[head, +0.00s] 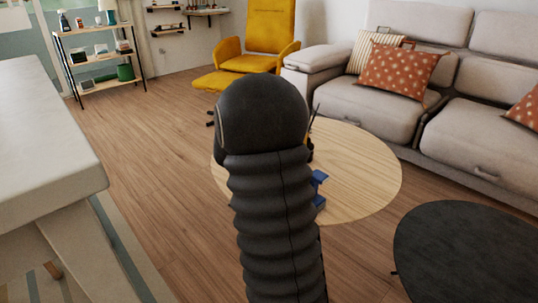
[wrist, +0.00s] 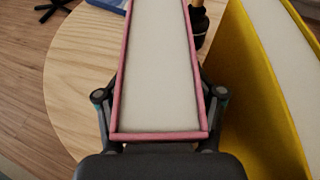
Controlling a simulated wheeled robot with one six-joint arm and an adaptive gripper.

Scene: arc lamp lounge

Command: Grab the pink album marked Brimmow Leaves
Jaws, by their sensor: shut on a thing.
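The pink album (wrist: 159,134) is in the wrist view, seen edge-on as pink covers around a cream page block. It stands between the fingers of my gripper (wrist: 157,105), which is shut on it from both sides. Its title is not visible, so I cannot read Brimmow Leaves on it. The album appears over or on the round pale wood table (wrist: 75,75); I cannot tell whether it touches the top. In the head view my arm hides the album and the gripper.
A large yellow-edged book (wrist: 255,100) stands close on the right in the wrist view. A dark bottle (wrist: 198,28) is just beyond the album, and a blue item (wrist: 108,4) lies at upper left. A black round table (head: 465,250) and a sofa (head: 385,95) are on the right.

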